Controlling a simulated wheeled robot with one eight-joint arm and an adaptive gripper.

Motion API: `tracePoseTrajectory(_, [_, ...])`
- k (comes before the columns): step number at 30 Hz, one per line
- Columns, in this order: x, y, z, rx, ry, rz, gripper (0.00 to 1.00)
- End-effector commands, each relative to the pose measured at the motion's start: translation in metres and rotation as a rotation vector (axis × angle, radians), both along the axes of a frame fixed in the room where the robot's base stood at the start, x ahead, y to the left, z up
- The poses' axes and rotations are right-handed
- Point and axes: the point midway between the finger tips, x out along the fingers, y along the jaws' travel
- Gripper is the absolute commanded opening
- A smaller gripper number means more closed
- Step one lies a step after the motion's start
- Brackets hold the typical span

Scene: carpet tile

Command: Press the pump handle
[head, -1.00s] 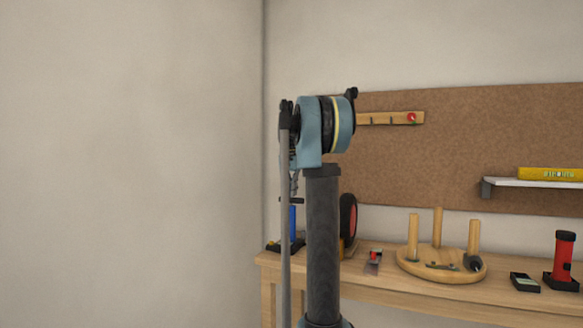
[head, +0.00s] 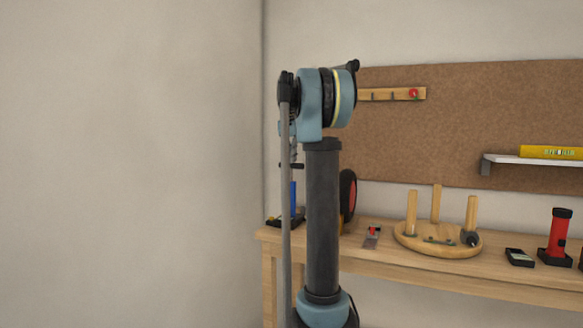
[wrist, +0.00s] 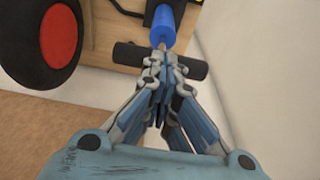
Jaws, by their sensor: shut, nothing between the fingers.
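The pump has a blue barrel (head: 293,196) and stands at the left end of the bench, partly hidden behind my arm in the head view. Its black crossbar handle (head: 291,166) sits above the barrel. In the wrist view the handle (wrist: 190,70) lies crosswise, with the blue barrel (wrist: 164,24) beyond it. My gripper (wrist: 159,58) is shut and empty, its fingertips over the middle of the handle. Whether they touch it I cannot tell. In the head view the gripper is mostly hidden by my arm.
A black wheel with a red hub (wrist: 40,40) stands close beside the pump. A wall runs close on the left.

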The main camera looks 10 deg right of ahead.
Motion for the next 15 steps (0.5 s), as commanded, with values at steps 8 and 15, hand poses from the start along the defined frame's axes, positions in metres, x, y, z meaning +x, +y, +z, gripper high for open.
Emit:
tracePoseTrajectory(8, [-0.006,0.005,0.050,0.000,0.000,0.000,0.00])
tracePoseTrajectory(15, [-0.009,0.007,0.076,0.000,-0.001,-0.001,0.00])
